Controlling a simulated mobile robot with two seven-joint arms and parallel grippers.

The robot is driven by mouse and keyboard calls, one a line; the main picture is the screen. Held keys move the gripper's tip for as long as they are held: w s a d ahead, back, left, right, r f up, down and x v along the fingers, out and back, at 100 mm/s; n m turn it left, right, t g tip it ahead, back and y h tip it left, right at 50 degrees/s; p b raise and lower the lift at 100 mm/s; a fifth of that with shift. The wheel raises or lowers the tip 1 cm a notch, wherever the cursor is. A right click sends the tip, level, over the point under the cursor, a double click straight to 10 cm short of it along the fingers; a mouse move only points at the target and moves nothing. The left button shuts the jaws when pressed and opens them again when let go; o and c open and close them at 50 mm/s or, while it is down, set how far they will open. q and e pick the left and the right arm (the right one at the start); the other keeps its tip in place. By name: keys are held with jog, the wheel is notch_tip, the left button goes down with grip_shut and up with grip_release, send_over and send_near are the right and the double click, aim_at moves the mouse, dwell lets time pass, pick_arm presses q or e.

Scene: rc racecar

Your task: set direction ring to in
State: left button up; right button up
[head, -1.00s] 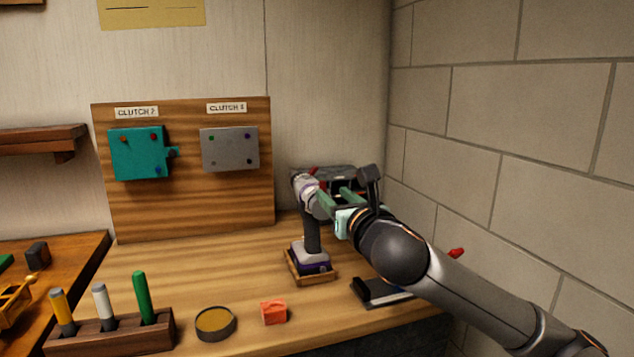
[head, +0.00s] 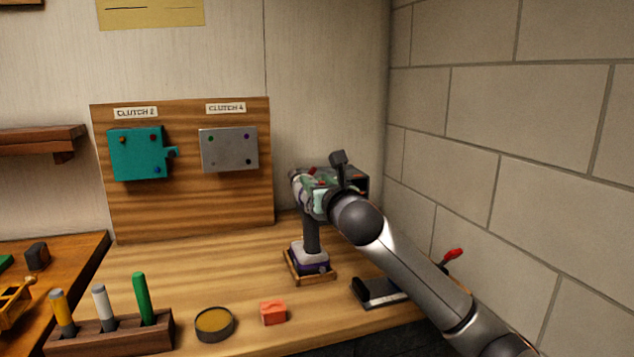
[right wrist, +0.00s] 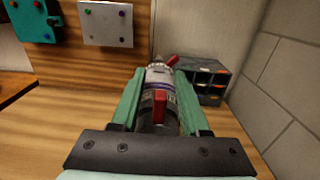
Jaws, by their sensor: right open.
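A cordless drill stands upright on the wooden bench, its grey and purple battery foot (head: 312,256) in a small wooden tray (head: 318,278). In the right wrist view the drill's body (right wrist: 158,88) points away from me, with a red tab on top. My right gripper (right wrist: 155,82) is open, with one green finger on each side of the drill body. I cannot tell whether the fingers touch it. In the head view my right arm hides most of the drill's upper part. The direction ring cannot be told apart clearly. My left gripper is not in view.
A dark drawer bin (right wrist: 203,80) stands behind the drill, near the block wall. A board with a teal plate (head: 138,153) and a grey plate (head: 229,149) is behind. A red block (head: 273,312), round tin (head: 215,323) and marker rack (head: 110,332) stand in front.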

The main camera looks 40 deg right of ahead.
jog(key=shift+c, duration=0.2)
grip_shut()
dwell(0.4)
